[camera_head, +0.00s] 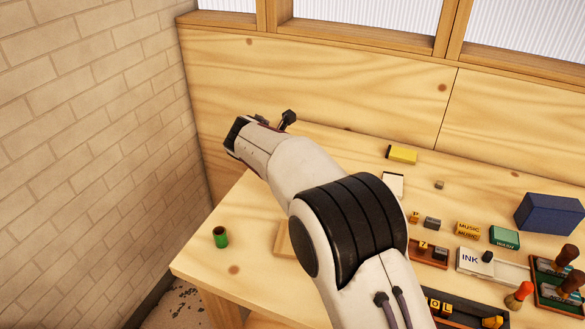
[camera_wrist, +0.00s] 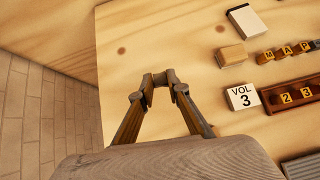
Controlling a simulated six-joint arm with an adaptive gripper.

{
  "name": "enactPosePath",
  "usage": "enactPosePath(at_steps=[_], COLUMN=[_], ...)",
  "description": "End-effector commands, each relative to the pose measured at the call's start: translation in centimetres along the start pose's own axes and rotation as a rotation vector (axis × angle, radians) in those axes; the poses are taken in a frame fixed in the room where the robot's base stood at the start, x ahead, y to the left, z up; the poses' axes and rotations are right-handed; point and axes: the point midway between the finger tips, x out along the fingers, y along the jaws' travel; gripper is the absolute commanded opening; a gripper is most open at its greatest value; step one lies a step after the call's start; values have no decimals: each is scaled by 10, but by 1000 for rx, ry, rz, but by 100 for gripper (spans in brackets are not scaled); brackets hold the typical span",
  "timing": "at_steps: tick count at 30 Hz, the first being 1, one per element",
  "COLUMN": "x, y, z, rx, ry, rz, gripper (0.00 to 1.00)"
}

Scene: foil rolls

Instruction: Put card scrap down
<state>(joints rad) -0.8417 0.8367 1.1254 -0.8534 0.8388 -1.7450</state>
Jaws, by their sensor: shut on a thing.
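My gripper (camera_wrist: 160,80) is in the middle of the wrist view, its two fingers drawn together over the wooden table. It is shut on a small grey-brown piece (camera_wrist: 160,78), which I take for the card scrap. The fingertips hide most of it, and I cannot tell whether it touches the table. In the head view my arm covers the fingertips and the held piece.
The bare table (camera_wrist: 130,30) lies around the fingertips, with its edge at left. A green roll (camera_head: 220,238) stands near the left front corner. A wooden block (camera_wrist: 232,55), the VOL 3 block (camera_wrist: 241,97) and lettered blocks lie to the right. A navy box (camera_head: 549,213) is farther right.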

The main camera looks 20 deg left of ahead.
Motion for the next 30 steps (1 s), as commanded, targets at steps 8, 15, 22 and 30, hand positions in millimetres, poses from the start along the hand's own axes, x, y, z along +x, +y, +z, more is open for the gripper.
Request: enactPosePath(at_steps=[8,15,22,30], x=[0,0,-12,-55], y=[0,0,8,19], z=[0,0,2,4], rx=[0,0,-2,-28], ry=[0,0,-7,-23], rz=[0,0,17,55], gripper=[9,9,9,9])
